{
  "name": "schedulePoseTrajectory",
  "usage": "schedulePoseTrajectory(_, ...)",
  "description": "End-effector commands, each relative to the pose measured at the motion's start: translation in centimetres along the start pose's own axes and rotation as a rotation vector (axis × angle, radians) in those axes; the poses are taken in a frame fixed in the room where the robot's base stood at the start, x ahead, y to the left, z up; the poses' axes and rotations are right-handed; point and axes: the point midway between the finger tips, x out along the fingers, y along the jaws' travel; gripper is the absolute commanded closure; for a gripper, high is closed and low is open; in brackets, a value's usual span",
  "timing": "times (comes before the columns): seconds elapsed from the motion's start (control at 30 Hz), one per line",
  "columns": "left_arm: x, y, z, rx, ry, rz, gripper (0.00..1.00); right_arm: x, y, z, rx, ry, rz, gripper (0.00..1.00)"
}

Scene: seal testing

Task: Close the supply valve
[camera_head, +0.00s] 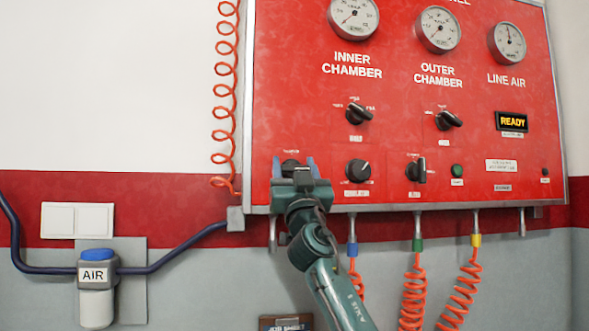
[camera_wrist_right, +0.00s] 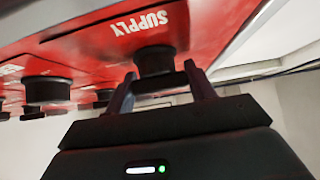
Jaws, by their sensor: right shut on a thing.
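The supply valve knob (camera_wrist_right: 154,61) is black and sits under the white SUPPLY label (camera_wrist_right: 146,22) in the right wrist view. In the head view the knob (camera_head: 291,168) shows at the lower left of the red panel (camera_head: 300,110), partly hidden by my gripper. My right gripper (camera_head: 294,166) has one finger on each side of the knob and is shut on it; its fingers also show in the right wrist view (camera_wrist_right: 158,86). I cannot tell the knob's setting, as its face is hidden. My left gripper is not in view.
Other black knobs stand close by: one just right (camera_head: 358,170), another beyond it (camera_head: 416,170), and two above (camera_head: 357,114) (camera_head: 449,120). Orange coiled hoses (camera_head: 413,290) hang below the panel. The AIR unit (camera_head: 97,280) and blue pipe (camera_head: 185,247) are at left.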

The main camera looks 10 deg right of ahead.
Motion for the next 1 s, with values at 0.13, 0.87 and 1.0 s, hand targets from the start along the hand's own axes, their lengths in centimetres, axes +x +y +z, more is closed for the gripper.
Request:
schedulePoseTrajectory(0.13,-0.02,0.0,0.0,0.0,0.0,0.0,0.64,-0.02,0.01,0.03,-0.004,0.0,-0.004,0.68)
schedulePoseTrajectory(0.87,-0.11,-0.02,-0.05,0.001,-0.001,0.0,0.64,0.05,0.29,-0.07,-0.351,0.001,-0.338,0.68)
schedulePoseTrajectory(1.0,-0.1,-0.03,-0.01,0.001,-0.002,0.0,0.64,0.11,0.34,-0.15,-0.446,0.002,-0.43,0.68)
